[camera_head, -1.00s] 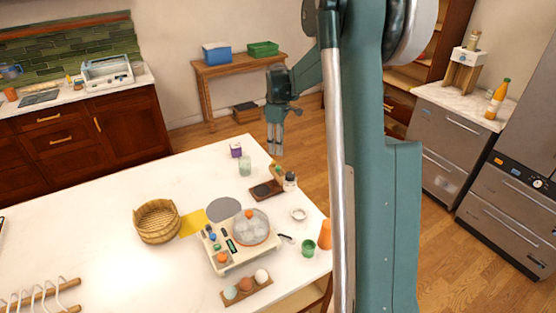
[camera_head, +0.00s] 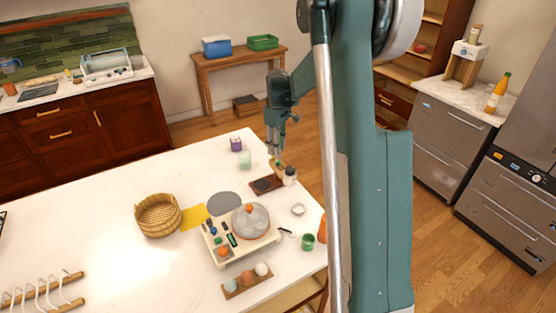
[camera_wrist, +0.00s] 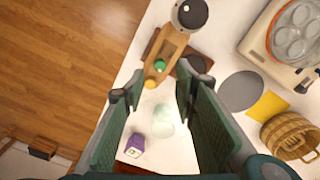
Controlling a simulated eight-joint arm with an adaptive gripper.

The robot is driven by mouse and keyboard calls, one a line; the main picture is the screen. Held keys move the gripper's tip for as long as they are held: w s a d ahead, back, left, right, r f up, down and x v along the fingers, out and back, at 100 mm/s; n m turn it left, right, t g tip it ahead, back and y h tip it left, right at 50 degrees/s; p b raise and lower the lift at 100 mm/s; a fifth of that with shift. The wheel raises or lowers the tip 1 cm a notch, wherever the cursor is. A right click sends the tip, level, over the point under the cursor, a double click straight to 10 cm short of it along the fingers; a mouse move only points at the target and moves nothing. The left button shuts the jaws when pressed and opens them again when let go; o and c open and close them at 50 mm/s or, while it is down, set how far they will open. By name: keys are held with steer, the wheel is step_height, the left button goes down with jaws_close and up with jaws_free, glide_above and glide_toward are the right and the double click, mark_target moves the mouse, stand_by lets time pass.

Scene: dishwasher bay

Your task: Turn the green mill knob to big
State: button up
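A wooden mill (camera_wrist: 170,46) with a round green knob (camera_wrist: 160,66) shows at the upper middle of the wrist view. A yellow-orange knob (camera_wrist: 150,82) sits beside the green one. In the head view the mill (camera_head: 279,170) is small, at the far right part of the white table, by a dark board (camera_head: 264,185). My gripper (camera_head: 272,148) hangs above the table's far edge, close to the mill in the picture. In the wrist view my gripper (camera_wrist: 160,76) is open and empty, its fingers apart on either side of the knobs. I see no contact. The knob's markings are too small to read.
A dark-capped jar (camera_wrist: 190,13) stands beside the mill. A pale green glass (camera_wrist: 163,121) and a purple box (camera_wrist: 133,146) stand nearby. A cooker unit (camera_head: 222,257), a basket (camera_head: 158,216) and an egg holder (camera_head: 249,284) stand farther along the table. Its left part is mostly clear.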

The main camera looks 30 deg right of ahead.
mark_target(278, 161)
steer(key=shift+f, duration=3.25)
steer(key=shift+c, duration=0.5)
steer(key=c, duration=0.8)
